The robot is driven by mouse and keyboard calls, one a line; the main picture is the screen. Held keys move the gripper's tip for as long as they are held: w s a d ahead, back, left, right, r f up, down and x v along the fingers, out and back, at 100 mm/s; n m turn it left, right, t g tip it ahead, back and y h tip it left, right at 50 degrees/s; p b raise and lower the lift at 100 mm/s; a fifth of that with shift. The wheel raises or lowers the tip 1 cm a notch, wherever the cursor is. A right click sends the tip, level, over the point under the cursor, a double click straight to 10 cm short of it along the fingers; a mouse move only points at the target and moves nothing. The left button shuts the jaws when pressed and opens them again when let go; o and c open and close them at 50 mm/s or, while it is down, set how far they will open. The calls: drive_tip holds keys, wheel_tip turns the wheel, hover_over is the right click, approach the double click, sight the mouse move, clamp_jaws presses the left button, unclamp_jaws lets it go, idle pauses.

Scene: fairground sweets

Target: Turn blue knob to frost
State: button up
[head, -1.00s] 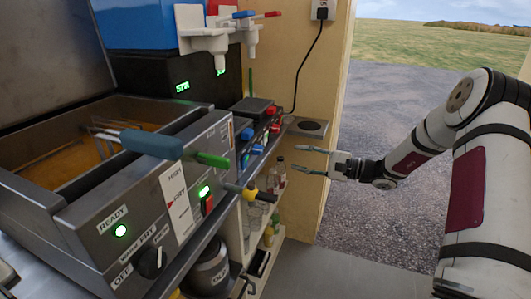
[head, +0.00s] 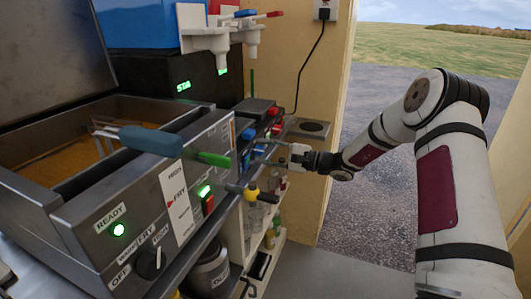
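Two small blue knobs show in the head view, an upper one (head: 248,134) and a lower one (head: 257,150), on the front of the grey machine at the far end of the counter. Any label beside them is too small to read. My gripper (head: 264,152) is open, its two thin grey fingers pointing left at the machine's front. The fingertips are close to the lower blue knob. I cannot tell whether they touch it or stand around it.
Red knobs (head: 276,129) sit beside the blue ones. Shelves with bottles lie below. The floor at right is clear.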

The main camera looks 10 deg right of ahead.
drive_tip(key=c, duration=0.9)
drive_tip(key=shift+m, duration=0.3)
drive_tip(key=m+p, duration=0.2)
drive_tip(key=m, duration=0.2)
drive_tip(key=shift+r+m, duration=0.1)
drive_tip(key=shift+m, duration=0.2)
drive_tip(key=m+p, duration=0.2)
drive_tip(key=m, duration=0.3)
drive_tip(key=m+p, duration=0.1)
drive_tip(key=m, duration=0.5)
drive_tip(key=shift+m+p, duration=0.4)
drive_tip(key=m, duration=0.7)
drive_tip(key=shift+p, duration=0.35)
